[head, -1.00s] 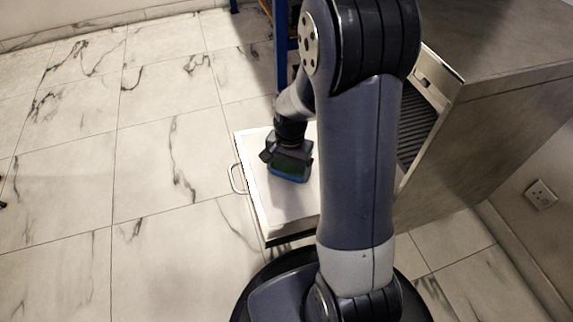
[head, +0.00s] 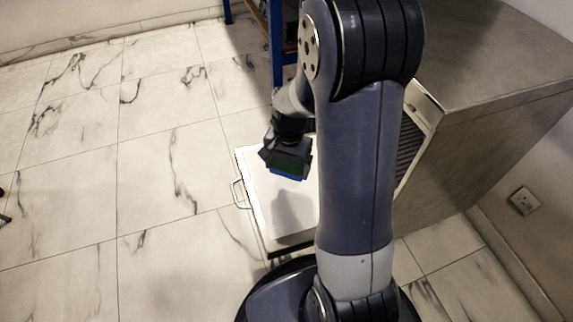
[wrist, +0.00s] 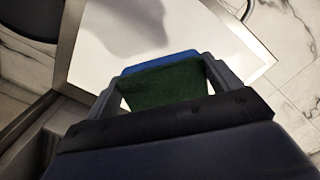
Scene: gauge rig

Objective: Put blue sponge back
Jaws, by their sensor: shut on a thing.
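The sponge (head: 289,177) is blue with a dark green face. My gripper (head: 287,165) is shut on it and holds it above a white open door or drawer front (head: 276,212), clear of its surface. In the wrist view the sponge (wrist: 165,83) sits between the two fingers of my gripper (wrist: 163,85), with its blue edge on the far side. The white panel (wrist: 110,45) lies beyond it, with a shadow on it. My arm hides the panel's right part in the head view.
A handle (head: 238,194) sticks out from the panel's left edge. A grey cabinet (head: 490,110) with a ribbed opening stands at right. A blue-legged frame (head: 276,50) stands behind my arm.

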